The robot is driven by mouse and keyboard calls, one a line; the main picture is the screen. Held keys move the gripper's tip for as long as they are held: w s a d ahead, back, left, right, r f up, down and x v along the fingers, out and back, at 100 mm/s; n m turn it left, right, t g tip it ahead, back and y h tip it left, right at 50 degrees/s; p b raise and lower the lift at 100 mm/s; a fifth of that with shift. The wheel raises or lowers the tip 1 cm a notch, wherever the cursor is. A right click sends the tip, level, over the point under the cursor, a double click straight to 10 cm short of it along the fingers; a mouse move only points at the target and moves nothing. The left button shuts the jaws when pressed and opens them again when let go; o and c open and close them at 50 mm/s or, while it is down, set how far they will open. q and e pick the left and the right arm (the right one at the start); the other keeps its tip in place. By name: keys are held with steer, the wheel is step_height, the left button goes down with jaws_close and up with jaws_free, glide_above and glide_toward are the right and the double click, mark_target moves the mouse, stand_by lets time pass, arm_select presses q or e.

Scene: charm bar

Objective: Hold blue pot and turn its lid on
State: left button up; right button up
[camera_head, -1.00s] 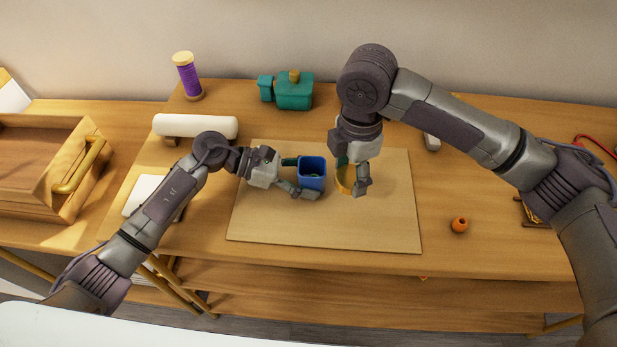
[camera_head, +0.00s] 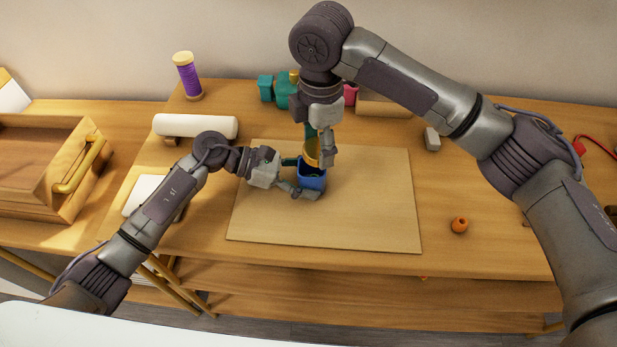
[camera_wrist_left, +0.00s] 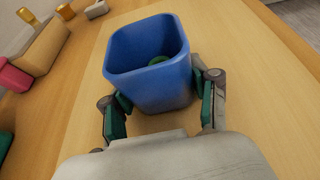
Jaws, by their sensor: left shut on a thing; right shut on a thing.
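The blue pot (camera_head: 312,181) stands upright on the pale mat (camera_head: 370,220). My left gripper (camera_head: 303,178) is shut on the pot from its left side. In the left wrist view the open-topped pot (camera_wrist_left: 150,80) is between the two fingers of my left gripper (camera_wrist_left: 160,103), and something green lies inside it. My right gripper (camera_head: 320,150) points down above the pot, shut on a yellow-gold lid (camera_head: 311,150). The lid is over the pot's far side in the head view; its gap to the rim cannot be told. The lid does not show in the wrist view.
A purple thread spool (camera_head: 187,77), a white roll (camera_head: 195,126) and a teal toy-like block (camera_head: 279,92) stand behind and left. A small orange bead (camera_head: 459,225) lies right of the mat. The mat's right and front parts are clear.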

arm_select(q)
steer(key=shift+f, duration=0.2)
arm_select(e)
steer(key=shift+w+a+r, duration=0.25)
steer(key=shift+a+r, duration=0.15)
steer(key=shift+a, duration=0.25)
steer(key=shift+f, duration=0.15)
steer(key=shift+f, duration=0.85)
arm_select(q)
steer(key=shift+s, duration=0.1)
arm_select(e)
steer(key=shift+f, duration=0.45)
steer(key=shift+f, duration=0.25)
steer(key=shift+f, duration=0.6)
stand_by(0.7)
steer(key=o, duration=0.9)
